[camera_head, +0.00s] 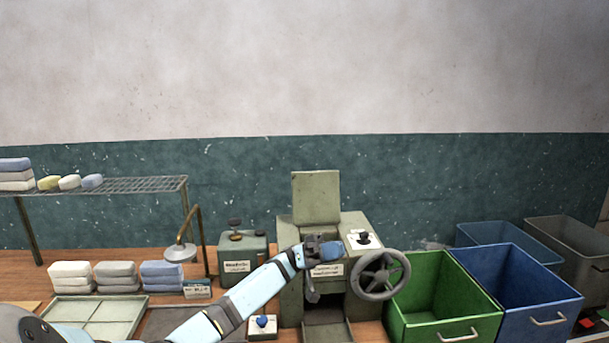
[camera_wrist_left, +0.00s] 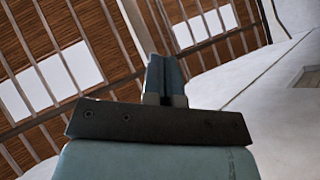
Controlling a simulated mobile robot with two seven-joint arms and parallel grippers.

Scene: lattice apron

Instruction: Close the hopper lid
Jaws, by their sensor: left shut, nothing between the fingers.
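The hopper lid (camera_head: 315,197) is a flat grey-green panel standing upright, open, at the back of the hopper machine (camera_head: 357,222). My left gripper (camera_head: 312,241) is at the front upper part of the machine, just below the lid in the picture. The arm and gripper hide part of the machine's top, so I cannot tell whether they touch it. In the left wrist view the gripper's fingers (camera_wrist_left: 165,78) are shut together with nothing between them, pointing up toward the ceiling. My right gripper is in neither view.
A handwheel (camera_head: 380,275) and a black knob (camera_head: 364,238) are on the machine's right side. Green (camera_head: 440,330) and blue (camera_head: 535,318) bins stand to the right. A small green box (camera_head: 242,254) and a wire shelf (camera_head: 140,186) with folded cloths are to the left.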

